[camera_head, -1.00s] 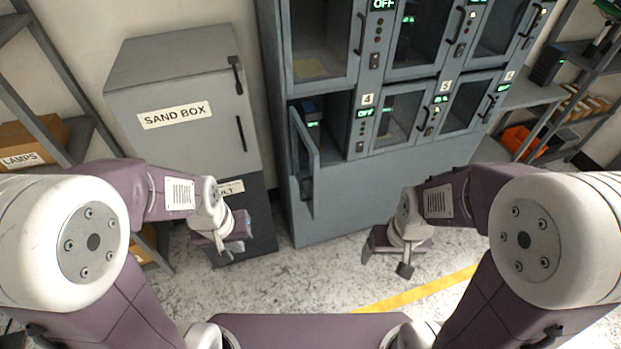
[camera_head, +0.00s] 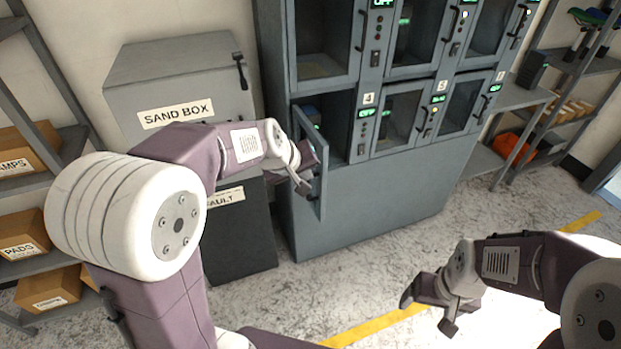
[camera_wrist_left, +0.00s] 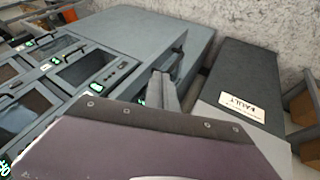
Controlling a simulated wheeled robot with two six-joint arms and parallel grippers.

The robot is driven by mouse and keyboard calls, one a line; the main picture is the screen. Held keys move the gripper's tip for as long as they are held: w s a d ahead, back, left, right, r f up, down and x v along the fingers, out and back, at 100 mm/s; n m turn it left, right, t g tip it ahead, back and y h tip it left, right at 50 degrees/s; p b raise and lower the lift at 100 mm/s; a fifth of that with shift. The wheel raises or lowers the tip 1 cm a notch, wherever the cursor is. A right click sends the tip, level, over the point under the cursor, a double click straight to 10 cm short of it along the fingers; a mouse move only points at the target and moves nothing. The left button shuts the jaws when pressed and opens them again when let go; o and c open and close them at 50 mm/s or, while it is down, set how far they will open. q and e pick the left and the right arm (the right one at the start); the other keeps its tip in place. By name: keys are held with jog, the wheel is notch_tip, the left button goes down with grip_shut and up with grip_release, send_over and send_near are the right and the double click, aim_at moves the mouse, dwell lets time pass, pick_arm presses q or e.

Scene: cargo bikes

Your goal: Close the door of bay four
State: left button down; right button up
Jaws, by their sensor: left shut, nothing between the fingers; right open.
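The grey locker cabinet (camera_head: 365,195) has a lower-row bay labelled 4, with a green OFF display. The door of bay four (camera_head: 314,190) stands swung out, hinged at the bay's left side, and shows nearly edge-on. The bay's interior (camera_head: 337,128) is dark and partly hidden. My left gripper (camera_head: 303,188) is shut and empty at the door's left, outer face; I cannot tell whether it touches. Its fingers also show in the left wrist view (camera_wrist_left: 163,90), near the cabinet. My right gripper (camera_head: 427,312) is open and empty above the floor, to the right.
A sand box (camera_head: 175,75) and a dark vault (camera_head: 238,235) stand left of the cabinet, partly behind my left arm. Shelves with cardboard boxes (camera_head: 22,233) are at far left. More shelving (camera_head: 590,65) is at right. The floor before the cabinet (camera_head: 330,290) is clear.

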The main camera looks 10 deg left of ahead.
pick_arm(q)
jog(key=b, duration=0.1)
send_near(320, 184)
jog(key=x, duration=0.5)
jog(key=shift+a, duration=0.1)
jog(key=shift+r, duration=0.1)
